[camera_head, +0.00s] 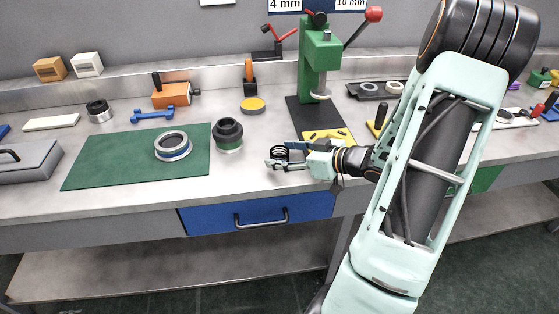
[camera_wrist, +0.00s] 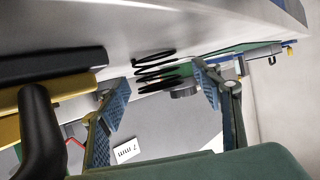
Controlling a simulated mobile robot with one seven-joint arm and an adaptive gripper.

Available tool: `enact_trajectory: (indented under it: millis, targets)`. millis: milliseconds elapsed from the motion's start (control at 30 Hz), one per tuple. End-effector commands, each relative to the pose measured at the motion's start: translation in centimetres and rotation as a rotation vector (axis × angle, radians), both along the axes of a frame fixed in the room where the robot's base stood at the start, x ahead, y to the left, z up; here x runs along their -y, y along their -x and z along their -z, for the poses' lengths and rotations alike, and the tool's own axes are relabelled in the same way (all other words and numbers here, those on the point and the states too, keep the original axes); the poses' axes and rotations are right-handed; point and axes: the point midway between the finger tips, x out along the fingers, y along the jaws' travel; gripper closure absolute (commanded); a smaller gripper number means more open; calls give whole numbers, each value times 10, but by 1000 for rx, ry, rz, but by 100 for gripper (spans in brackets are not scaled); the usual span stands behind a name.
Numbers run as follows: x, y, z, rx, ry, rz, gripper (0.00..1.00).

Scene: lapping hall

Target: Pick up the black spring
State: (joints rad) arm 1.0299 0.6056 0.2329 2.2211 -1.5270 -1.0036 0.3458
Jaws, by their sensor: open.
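The black spring (camera_head: 279,152) stands on the bench near its front edge, left of the yellow plate. In the wrist view, its black coils (camera_wrist: 155,70) show in the gap between the fingertips. My gripper (camera_head: 274,164) is open, low over the bench and right at the spring. In the wrist view, the gripper's blue-padded fingers (camera_wrist: 158,90) stand apart, one to each side of the spring, with no visible contact. In the head view, part of the spring's lower end is hidden by the gripper.
A green arbor press (camera_head: 320,65) stands behind the spring, with a yellow plate (camera_head: 328,136) in front. To the left are a dark cylindrical part (camera_head: 228,134) and a green mat (camera_head: 95,165) with a metal ring (camera_head: 173,146). A blue drawer (camera_head: 300,212) is below the bench edge.

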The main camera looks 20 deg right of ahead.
Motion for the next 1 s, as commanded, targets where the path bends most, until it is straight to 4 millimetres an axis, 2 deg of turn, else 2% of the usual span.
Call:
enact_trajectory:
  millis: [133,367,733,1000]
  targets:
    - [-6,-11,6,0,1,0,41]
    - [-6,-12,6,-1,1,2,41]
    - [-6,-12,6,-1,1,1,80]
    - [-6,-12,5,-1,1,1,82]
